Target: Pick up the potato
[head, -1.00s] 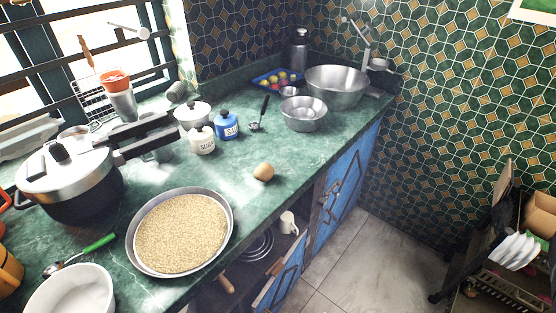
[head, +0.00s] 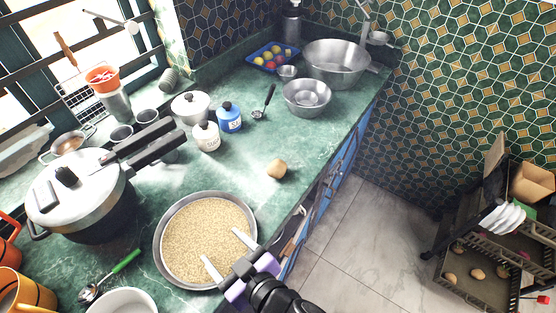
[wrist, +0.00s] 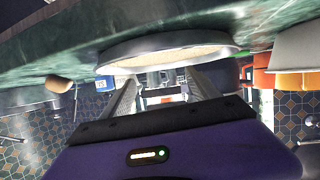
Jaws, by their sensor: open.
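The potato (head: 277,169) is a small tan lump lying on the green marble counter, to the upper right of the round pan of grain. It also shows in the wrist view (wrist: 59,84), left of the pan. My gripper (head: 224,252) is open and empty. In the head view its fingers appear over the front right part of the pan (head: 163,275), apart from the potato and below it in the picture. In the wrist view both fingers (wrist: 160,88) point toward the pan's rim, with nothing between them.
A pressure cooker (head: 80,200) stands left of the pan. White sugar (head: 206,136) and blue salt (head: 229,117) jars stand behind the potato, with a steel bowl (head: 307,97) farther back. The counter around the potato is clear. A rack (head: 490,250) stands right.

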